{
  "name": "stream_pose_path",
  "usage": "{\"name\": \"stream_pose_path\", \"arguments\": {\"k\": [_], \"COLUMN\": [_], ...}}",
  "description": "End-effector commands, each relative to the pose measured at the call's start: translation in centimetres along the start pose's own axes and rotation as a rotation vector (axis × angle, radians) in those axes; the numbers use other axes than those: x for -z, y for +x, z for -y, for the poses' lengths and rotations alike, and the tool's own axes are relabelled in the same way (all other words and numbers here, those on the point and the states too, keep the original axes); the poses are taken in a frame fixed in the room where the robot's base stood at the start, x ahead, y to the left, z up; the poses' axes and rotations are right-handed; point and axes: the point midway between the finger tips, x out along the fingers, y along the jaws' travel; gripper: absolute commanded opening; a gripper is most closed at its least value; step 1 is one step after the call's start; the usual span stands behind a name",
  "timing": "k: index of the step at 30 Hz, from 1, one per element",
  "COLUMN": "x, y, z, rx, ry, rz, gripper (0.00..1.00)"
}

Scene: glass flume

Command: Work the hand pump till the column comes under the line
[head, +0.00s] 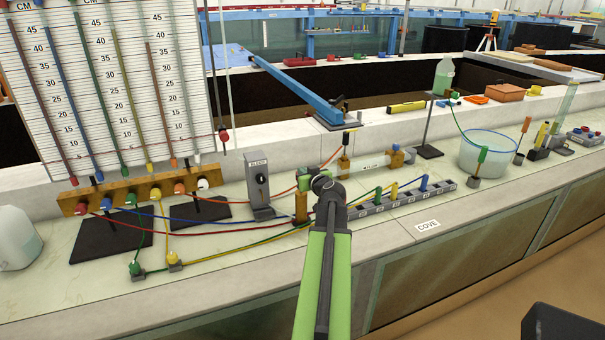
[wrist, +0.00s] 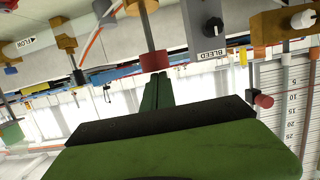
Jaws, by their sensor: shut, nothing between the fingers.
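The manometer board (head: 135,85) stands at left in the head view, with several coloured tubes. A thin red line with a red slider knob (head: 223,135) crosses its lower part. What looks like the hand pump, a brass-coloured body (head: 301,207), stands right of the bleed box. In the wrist view, turned upside down, its grey rod ends in a dark red knob (wrist: 154,61). My gripper (head: 312,180) is shut at this knob. Its green fingers (wrist: 156,88) are together just at the knob's end; I cannot tell whether they touch. The column heights are too small to read surely.
The bleed box (head: 259,185) has a dial, left of my gripper. A clear flow tube (head: 362,165) with brass ends lies right of it. Coloured hoses (head: 200,220) cross the counter. A fitting strip (head: 405,195) and a clear basin (head: 487,152) stand further right.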

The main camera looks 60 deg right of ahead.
Motion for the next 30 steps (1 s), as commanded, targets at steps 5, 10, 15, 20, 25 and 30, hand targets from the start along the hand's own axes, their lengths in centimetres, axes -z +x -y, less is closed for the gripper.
{"name": "stream_pose_path", "arguments": {"k": [5, 10, 15, 20, 25, 30], "x": [-0.5, -3.1, -5.3, -5.1, -5.1, -4.5], "y": [0.1, 0.7, 1.2, 1.1, 1.1, 0.9], "z": [-0.2, -0.3, -0.4, -0.4, -0.4, -0.3], "rx": [-0.002, -0.004, -0.004, -0.004, -0.003, -0.002], "ry": [0.001, 0.001, 0.001, -0.001, -0.003, -0.003], "rz": [0.0, 0.0, 0.0, 0.002, 0.004, 0.004], "gripper": [0.0, 0.0, 0.0, 0.0, 0.0, 0.0]}}
